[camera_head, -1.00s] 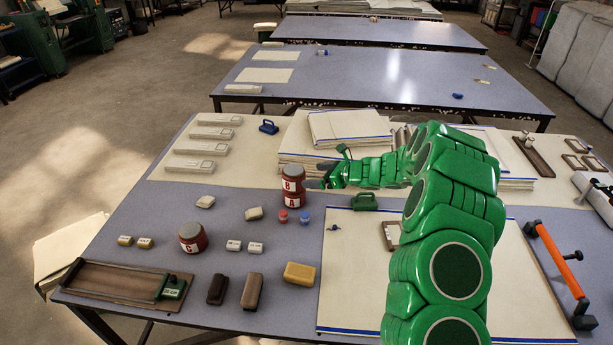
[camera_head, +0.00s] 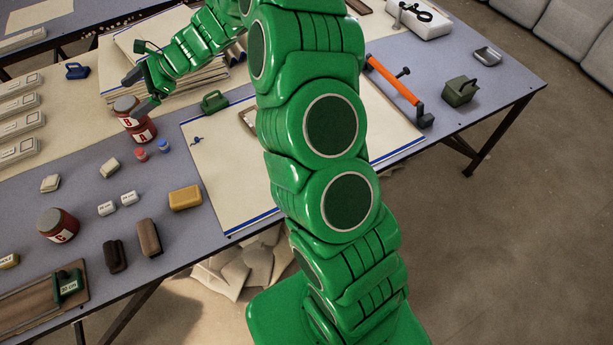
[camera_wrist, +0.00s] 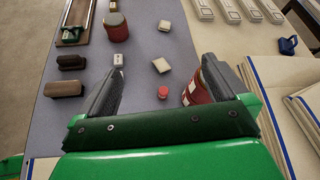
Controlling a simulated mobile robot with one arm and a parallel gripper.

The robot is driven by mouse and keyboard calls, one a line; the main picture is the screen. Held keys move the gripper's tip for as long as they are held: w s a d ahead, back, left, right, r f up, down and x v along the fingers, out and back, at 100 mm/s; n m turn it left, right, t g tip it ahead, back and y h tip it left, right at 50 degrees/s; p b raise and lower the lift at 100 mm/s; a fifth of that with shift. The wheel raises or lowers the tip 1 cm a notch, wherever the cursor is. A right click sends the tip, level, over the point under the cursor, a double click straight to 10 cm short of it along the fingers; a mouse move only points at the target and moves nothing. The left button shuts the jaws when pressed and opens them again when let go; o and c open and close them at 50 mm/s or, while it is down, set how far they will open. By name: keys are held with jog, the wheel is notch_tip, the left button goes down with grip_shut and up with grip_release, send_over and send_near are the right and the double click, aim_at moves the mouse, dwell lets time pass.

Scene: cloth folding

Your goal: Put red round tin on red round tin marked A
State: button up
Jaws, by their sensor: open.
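The red round tin marked B (camera_head: 124,105) stands on the red round tin marked A (camera_head: 143,132) on the table. A third red tin, marked C (camera_head: 60,228), stands apart toward the front left. It also shows in the wrist view (camera_wrist: 116,28). My gripper (camera_head: 141,92) is open and empty, close beside the stacked tins at the height of the upper one. In the wrist view my gripper (camera_wrist: 158,85) has its fingers wide apart. A red tin (camera_wrist: 194,92) there is partly hidden behind the right finger; I cannot tell whether they touch.
Small red (camera_head: 139,155) and blue (camera_head: 163,145) capped items stand just in front of the stack. A green-handled weight (camera_head: 214,102) and stacked cloths (camera_head: 190,85) are near my gripper. A yellow block (camera_head: 185,198) and brown blocks (camera_head: 148,238) lie at the front edge.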

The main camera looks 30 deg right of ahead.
jog(key=s+d+r+n+g+h, duration=0.15)
jog(key=s+r+n, duration=0.35)
jog(key=s, duration=0.6)
jog(key=s+d+r+n+g+h, duration=0.15)
jog(key=s+r+n, duration=0.3)
jog(key=s, duration=0.65)
jog(key=s+d+n+h, duration=0.3)
jog(key=s+d+h, duration=0.1)
jog(key=s+d, duration=0.6)
jog(key=s+d+r+n+h, duration=0.1)
jog(key=s+d+n+h, duration=0.3)
jog(key=s+d, duration=0.5)
jog(key=s+h, duration=0.1)
jog(key=s, duration=0.7)
jog(key=shift+d+g+h, duration=0.3)
jog(key=shift+d+g, duration=0.1)
jog(key=shift+r, duration=0.1)
